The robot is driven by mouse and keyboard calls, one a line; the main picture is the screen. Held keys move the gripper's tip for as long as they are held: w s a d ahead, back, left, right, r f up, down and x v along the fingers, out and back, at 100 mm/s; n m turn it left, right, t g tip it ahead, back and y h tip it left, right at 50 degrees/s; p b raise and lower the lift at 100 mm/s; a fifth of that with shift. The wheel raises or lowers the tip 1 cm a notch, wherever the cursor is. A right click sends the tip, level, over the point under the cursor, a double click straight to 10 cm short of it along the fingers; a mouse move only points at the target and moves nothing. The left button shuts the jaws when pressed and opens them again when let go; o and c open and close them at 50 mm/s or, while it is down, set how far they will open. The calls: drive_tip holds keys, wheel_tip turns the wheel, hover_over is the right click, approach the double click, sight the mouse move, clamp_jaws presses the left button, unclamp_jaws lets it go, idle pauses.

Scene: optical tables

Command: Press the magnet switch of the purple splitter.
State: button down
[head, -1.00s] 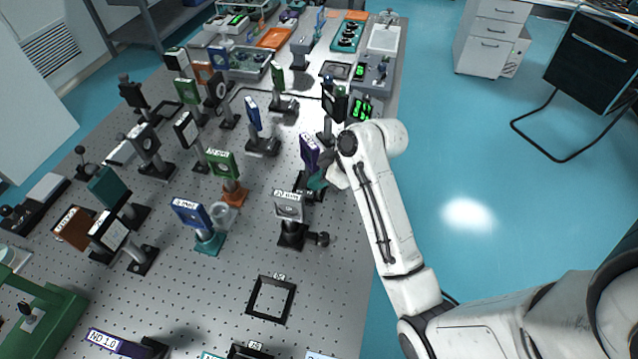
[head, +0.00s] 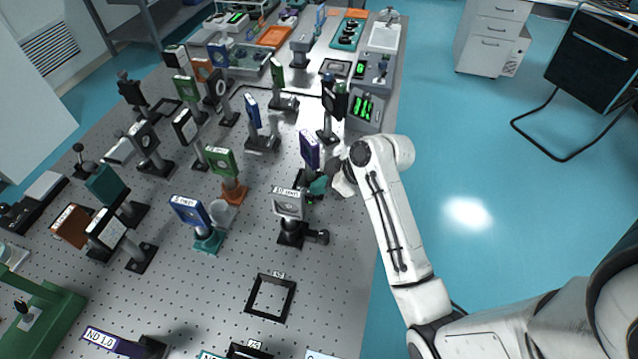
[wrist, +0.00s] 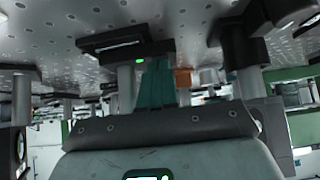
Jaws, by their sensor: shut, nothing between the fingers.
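The purple splitter (head: 309,150) stands upright on a dark post and base near the right edge of the table in the head view. My gripper (head: 318,186) has teal fingers, low beside the splitter's base on its right side. In the wrist view, my gripper (wrist: 156,62) shows its fingers together, empty, with the tips close to a dark base (wrist: 112,48) bearing a small lit green light (wrist: 140,61). That base appears to be the splitter's. I cannot tell whether the tips touch it. The purple plate itself cannot be made out in the wrist view.
A grey lens mount (head: 289,205) stands just in front of my gripper. A black mount (head: 328,100) and a box with green digits (head: 364,108) stand behind. A blue mount (head: 253,112) is to the left. The floor right of the table is open.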

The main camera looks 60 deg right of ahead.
drive_tip(key=shift+r+p, duration=0.8)
drive_tip(key=shift+p, duration=0.1)
